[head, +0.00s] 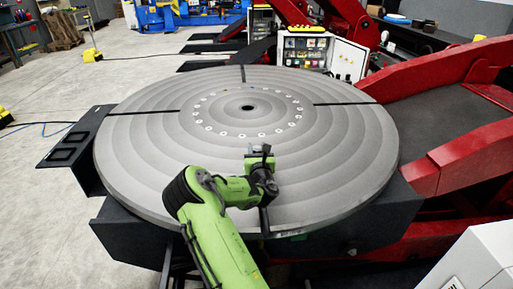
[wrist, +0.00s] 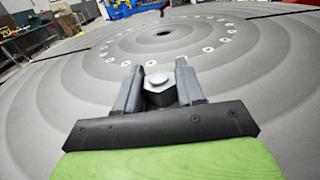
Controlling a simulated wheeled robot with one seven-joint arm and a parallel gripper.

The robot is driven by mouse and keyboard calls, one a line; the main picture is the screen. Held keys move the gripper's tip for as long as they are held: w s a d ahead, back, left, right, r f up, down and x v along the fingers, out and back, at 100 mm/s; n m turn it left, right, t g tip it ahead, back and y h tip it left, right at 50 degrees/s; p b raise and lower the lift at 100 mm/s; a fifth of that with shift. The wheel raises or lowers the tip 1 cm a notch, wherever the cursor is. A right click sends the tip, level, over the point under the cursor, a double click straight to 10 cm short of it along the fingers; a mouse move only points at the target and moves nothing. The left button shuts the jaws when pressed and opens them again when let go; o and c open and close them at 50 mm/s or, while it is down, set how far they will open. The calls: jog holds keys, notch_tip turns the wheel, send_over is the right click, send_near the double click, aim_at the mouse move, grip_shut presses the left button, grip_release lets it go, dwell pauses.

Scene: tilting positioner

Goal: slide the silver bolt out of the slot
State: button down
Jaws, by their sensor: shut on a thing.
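The silver bolt (wrist: 157,78) shows in the wrist view between the two grey fingers of my gripper (wrist: 158,88), with a pale round top over a darker body. The fingers are shut on it. In the head view my gripper (head: 259,158) is over the front part of the round grey turntable (head: 330,160), and the bolt cannot be made out there. A dark radial slot (head: 264,220) runs to the front rim, partly hidden by my arm. Whether the bolt's lower end is in this slot is hidden.
Other dark slots run to the back (head: 243,74), right (head: 345,103) and left (head: 143,112) of the turntable. A ring of small holes circles its centre hole (head: 247,108). A red frame (head: 450,80) stands close at the right. The turntable top is otherwise clear.

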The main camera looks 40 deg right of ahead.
jog(key=b+v, duration=0.1)
jog(key=v, duration=0.5)
dwell(0.7)
jog(key=shift+r, duration=0.1)
jog(key=b+v, duration=0.4)
jog(key=v, duration=0.4)
dwell(1.2)
dwell(0.5)
dwell(0.5)
